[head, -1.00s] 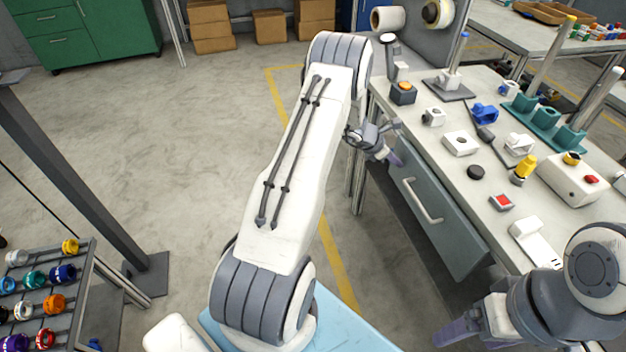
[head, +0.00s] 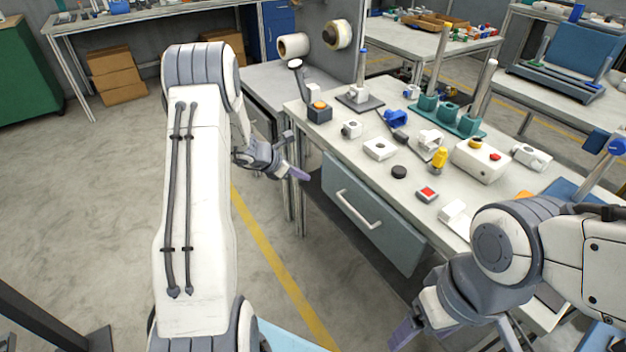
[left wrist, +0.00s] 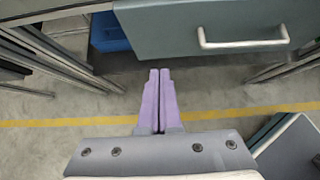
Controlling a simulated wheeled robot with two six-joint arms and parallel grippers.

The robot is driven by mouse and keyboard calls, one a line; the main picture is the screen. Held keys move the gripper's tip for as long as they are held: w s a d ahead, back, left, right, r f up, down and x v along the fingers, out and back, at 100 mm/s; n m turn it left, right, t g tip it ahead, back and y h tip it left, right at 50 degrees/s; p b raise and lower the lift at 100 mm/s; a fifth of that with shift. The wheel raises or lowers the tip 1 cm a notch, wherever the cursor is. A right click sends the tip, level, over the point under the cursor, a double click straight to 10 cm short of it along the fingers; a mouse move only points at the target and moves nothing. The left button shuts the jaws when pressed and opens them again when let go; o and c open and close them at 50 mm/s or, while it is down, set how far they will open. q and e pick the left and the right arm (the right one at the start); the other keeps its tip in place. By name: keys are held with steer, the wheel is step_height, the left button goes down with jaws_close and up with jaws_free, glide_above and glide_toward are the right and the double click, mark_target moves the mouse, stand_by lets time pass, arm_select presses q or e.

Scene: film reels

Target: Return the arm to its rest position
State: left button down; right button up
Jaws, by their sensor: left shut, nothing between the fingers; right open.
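My left gripper (head: 299,174) hangs in front of the workbench's left end, left of the grey drawer, and holds nothing. In the left wrist view its two purple fingers (left wrist: 159,85) lie together, over the floor below the drawer front. My right gripper (head: 398,340) is low at the bottom right, in front of the workbench, partly cut by the frame's lower edge. Its fingers show only in part. My left arm (head: 200,200) stretches forward from the bottom of the head view.
The workbench (head: 330,140) carries several small parts, posts and a white box with buttons (head: 480,160). Its grey drawer (head: 365,215) has a pale handle and stands out at the front. Open floor (head: 100,200) with a yellow line lies to the left.

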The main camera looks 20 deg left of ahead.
arm_select(q)
steer(key=s+d+r+m+g+p, duration=0.2)
steer(key=s+d+r+m, duration=0.35)
steer(key=d, duration=0.25)
steer(key=s+d+r+m+g+h+p, duration=0.1)
steer(key=s+d+r+m+g+p, duration=0.1)
steer(key=s+d+r+m, duration=0.55)
steer(key=s+d+r+m+g+p, duration=0.25)
steer(key=d+r+m, duration=0.25)
steer(key=d, duration=0.5)
steer(key=s+r+m+y+p, duration=0.2)
steer(key=s+r+m, duration=0.2)
steer(key=s+m, duration=0.5)
steer(key=s+d+r+m+g+y+p, duration=0.1)
steer(key=s+r+m+y+p, duration=0.1)
steer(key=s+m, duration=0.7)
steer(key=s+r+y, duration=0.1)
steer(key=s, duration=0.2)
steer(key=shift+s+d+r+m, duration=0.2)
steer(key=shift+s+r+m, duration=0.15)
steer(key=shift+s+m, duration=0.05)
arm_select(e)
step_height(320, 180, up, 11)
steer(key=shift+c, duration=0.3)
